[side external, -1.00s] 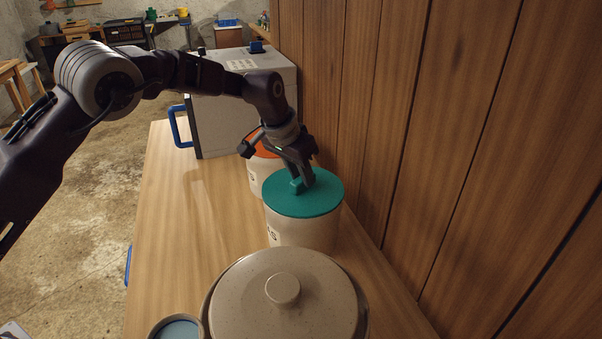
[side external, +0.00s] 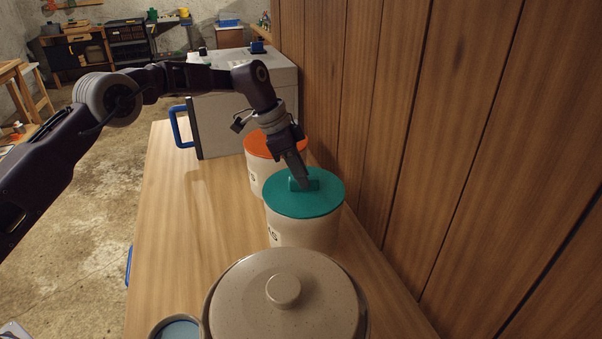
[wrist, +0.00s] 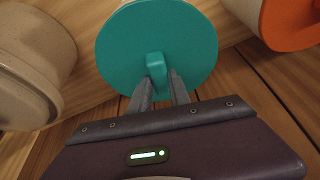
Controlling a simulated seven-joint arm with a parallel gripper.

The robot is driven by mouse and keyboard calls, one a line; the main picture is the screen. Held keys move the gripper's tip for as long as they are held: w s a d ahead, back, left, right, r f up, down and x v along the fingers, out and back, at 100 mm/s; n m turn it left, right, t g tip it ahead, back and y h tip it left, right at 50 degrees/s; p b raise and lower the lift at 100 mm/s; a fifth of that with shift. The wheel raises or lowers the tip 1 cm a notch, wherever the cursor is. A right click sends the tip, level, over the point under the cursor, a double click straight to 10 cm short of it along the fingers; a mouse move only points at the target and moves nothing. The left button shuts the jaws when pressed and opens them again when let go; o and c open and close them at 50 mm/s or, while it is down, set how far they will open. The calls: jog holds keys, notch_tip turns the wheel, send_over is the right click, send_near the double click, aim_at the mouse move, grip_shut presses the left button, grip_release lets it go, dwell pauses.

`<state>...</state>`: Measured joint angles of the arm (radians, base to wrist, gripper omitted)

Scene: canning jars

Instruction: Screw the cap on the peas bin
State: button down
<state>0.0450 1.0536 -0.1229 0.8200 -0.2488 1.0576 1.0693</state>
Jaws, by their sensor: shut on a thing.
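The peas bin (side external: 300,236) is a cream jar on the wooden counter, with part of its dark label showing. The teal cap (side external: 325,200) sits level on top of it. I cannot tell how tightly it is seated. My gripper (side external: 302,184) reaches down from above and is shut on the raised handle of the cap. In the wrist view, the fingers of my gripper (wrist: 159,82) stand on both sides of the teal handle (wrist: 155,62), near the middle of the cap (wrist: 190,35). The cap hides the bin's rim.
An orange-capped jar (side external: 277,144) stands close behind the bin. A large speckled lidded crock (side external: 240,300) is close in front, with a small blue-topped container (side external: 178,330) beside it. A wood-panel wall (side external: 450,150) runs along the right. The counter's left (side external: 185,240) is clear.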

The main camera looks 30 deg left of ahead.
jog(key=c, duration=1.1)
grip_release()
jog(key=shift+c, duration=0.2)
